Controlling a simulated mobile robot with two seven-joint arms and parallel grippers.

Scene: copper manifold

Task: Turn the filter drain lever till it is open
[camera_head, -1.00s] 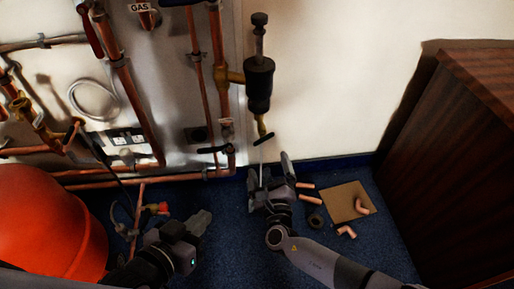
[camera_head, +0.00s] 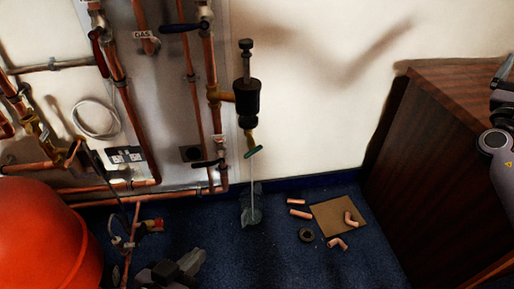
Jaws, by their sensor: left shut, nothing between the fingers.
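The filter (camera_head: 246,100) is a black upright cylinder on the copper pipework, with a brass drain valve below it. The drain lever (camera_head: 253,152) is a small dark green bar set across the valve's lower end, slanting up to the right. A thin pale line runs from there down into a clear container (camera_head: 251,210) on the floor; I cannot tell if it is water or a tube. My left gripper (camera_head: 192,263) is shut and empty, low and left of the container, apart from the lever. My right gripper (camera_head: 504,72) is partly cut off at the right edge, far from the lever.
Copper pipes and valves cover the board (camera_head: 170,110) at left. A red tank (camera_head: 45,235) stands at lower left. A brown wooden cabinet (camera_head: 420,170) is at right. Copper fittings and a cardboard square (camera_head: 330,218) lie on the blue floor. The space before the lever is clear.

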